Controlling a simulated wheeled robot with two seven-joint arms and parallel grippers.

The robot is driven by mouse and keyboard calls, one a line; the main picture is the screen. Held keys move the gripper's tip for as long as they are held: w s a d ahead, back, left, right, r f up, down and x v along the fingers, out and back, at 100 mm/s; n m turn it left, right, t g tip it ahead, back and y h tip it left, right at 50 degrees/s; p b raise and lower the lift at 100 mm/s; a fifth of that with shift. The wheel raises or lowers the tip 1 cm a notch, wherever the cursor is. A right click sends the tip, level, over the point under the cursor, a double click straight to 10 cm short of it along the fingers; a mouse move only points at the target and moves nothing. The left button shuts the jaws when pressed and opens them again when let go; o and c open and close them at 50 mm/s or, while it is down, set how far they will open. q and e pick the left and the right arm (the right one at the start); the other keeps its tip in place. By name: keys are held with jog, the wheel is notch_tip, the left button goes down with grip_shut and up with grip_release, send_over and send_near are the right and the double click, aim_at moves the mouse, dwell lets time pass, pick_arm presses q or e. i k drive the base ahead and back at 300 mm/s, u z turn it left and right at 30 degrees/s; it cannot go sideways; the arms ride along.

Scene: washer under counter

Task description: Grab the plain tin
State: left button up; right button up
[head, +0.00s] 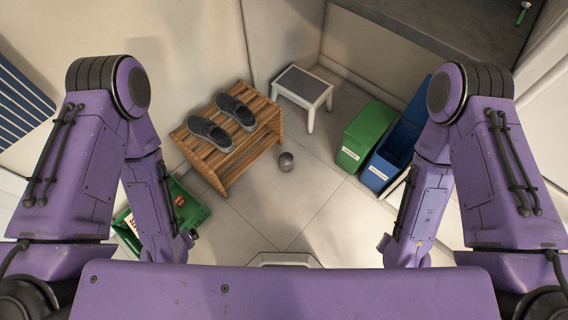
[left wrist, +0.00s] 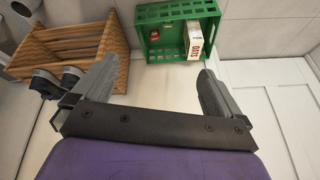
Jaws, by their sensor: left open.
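A small plain grey tin (head: 286,161) stands on the tiled floor in the head view, just right of the wooden shoe rack. My right gripper is not visible in the head view; only my right arm shows.
The wooden rack (head: 237,156) holds dark shoes (head: 211,132). A green crate (left wrist: 150,14) holds a red can and a white box. A white stool (head: 303,86), green bin (head: 366,135) and blue bin (head: 388,157) stand behind. Floor before the tin is clear.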

aim_at(286, 158)
jog(key=u, duration=1)
jog(key=i, duration=0.8)
jog(key=z, duration=2.25)
jog(key=i, duration=0.5)
jog(key=u, duration=0.05)
